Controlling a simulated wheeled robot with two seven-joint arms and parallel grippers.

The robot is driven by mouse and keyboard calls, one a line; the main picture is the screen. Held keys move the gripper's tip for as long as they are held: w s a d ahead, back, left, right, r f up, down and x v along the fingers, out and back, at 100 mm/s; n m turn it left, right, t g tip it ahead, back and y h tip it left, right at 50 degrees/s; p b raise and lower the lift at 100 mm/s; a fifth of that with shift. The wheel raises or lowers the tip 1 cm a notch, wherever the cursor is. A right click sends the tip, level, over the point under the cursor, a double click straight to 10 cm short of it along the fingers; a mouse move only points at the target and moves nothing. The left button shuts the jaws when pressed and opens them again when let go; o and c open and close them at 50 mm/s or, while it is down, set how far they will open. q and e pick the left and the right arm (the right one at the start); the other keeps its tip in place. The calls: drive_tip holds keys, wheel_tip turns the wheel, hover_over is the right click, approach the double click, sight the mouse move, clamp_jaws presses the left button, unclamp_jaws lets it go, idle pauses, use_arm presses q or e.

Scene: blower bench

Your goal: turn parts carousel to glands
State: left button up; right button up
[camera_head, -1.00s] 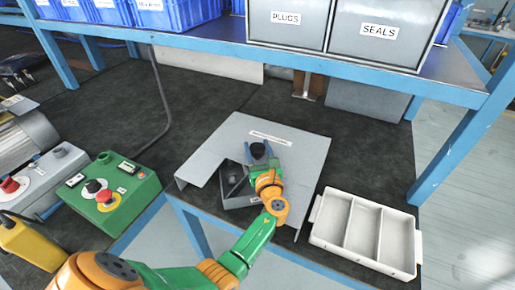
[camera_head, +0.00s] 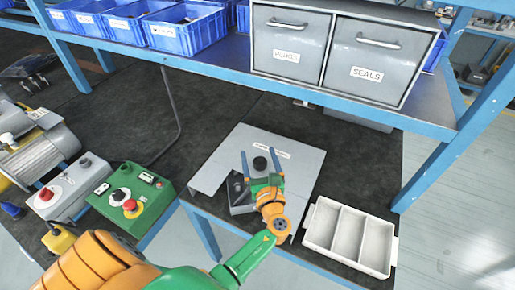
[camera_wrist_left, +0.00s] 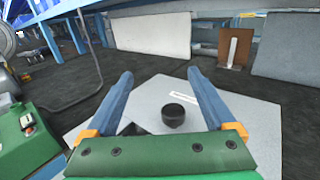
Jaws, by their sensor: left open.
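The parts carousel shows as a flat grey cover (camera_head: 300,165) on the bench, with a black round knob (camera_head: 260,163) on it and a white label too small to read. A cut-out at its near left shows a grey compartment (camera_head: 243,209) with dark parts in it, partly hidden by my arm. My left gripper (camera_head: 260,152) is open, with its blue fingers on either side of the knob and apart from it. In the left wrist view the knob (camera_wrist_left: 173,116) stands between the spread fingers. My right gripper is not in view.
A white three-section tray (camera_head: 348,238) lies right of the carousel. A green control box (camera_head: 130,194) with a red button stands at left. Above the back, a blue shelf (camera_head: 225,60) holds blue bins and grey drawers labelled PLUGS and SEALS (camera_head: 366,74).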

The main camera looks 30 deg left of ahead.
use_arm(q)
drive_tip(key=s+d+r+p, duration=0.3)
drive_tip(key=s, duration=0.3)
drive_tip(key=shift+s+d, duration=0.25)
drive_tip(key=shift+d, duration=0.05)
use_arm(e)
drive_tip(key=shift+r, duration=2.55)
